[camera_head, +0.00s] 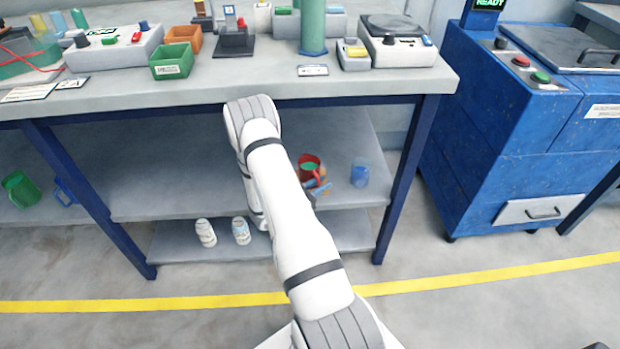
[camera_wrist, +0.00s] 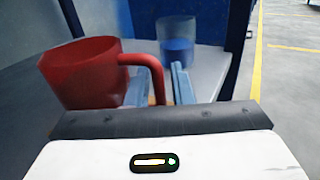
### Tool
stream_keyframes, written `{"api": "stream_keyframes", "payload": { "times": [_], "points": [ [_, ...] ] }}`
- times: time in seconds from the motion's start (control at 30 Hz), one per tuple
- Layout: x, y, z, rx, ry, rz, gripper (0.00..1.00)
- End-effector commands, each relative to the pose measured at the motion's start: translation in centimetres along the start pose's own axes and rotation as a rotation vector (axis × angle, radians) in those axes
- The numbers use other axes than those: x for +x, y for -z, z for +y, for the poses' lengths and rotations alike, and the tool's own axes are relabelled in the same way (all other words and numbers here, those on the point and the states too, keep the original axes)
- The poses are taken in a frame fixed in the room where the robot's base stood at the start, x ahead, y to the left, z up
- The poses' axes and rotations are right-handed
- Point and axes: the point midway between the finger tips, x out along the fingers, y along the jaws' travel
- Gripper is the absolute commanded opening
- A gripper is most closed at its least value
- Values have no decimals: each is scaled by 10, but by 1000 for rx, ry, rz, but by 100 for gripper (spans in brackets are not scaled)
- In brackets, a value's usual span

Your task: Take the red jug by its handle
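The red jug (camera_head: 304,163) stands on the shelf under the workbench, beside my arm in the head view. In the wrist view the red jug (camera_wrist: 82,75) fills the left side, upright, with its handle (camera_wrist: 155,66) facing right. My gripper (camera_wrist: 160,86) has one blue-grey finger inside the handle loop and one to the right of the handle. The fingers stand apart with the handle between them and do not look closed on it. In the head view my gripper (camera_head: 319,188) is partly hidden by my arm.
A clear blue cup (camera_head: 360,174) stands right of the jug, behind the fingers in the wrist view (camera_wrist: 177,42). The shelf (camera_head: 345,196) has a blue table leg (camera_head: 405,170) at its right. The worktop (camera_head: 270,80) lies above. Two white jars (camera_head: 205,232) stand lower down.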

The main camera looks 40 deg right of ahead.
Motion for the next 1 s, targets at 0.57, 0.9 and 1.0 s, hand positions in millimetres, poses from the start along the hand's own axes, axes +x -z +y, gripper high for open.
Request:
{"api": "stream_keyframes", "payload": {
  "times": [0.57,0.9,1.0],
  "points": [
    [11,0,1,0,-2,0,3],
    [10,-1,1,1,-2,0,0],
    [10,-1,1,1,-3,0,0]
  ]
}}
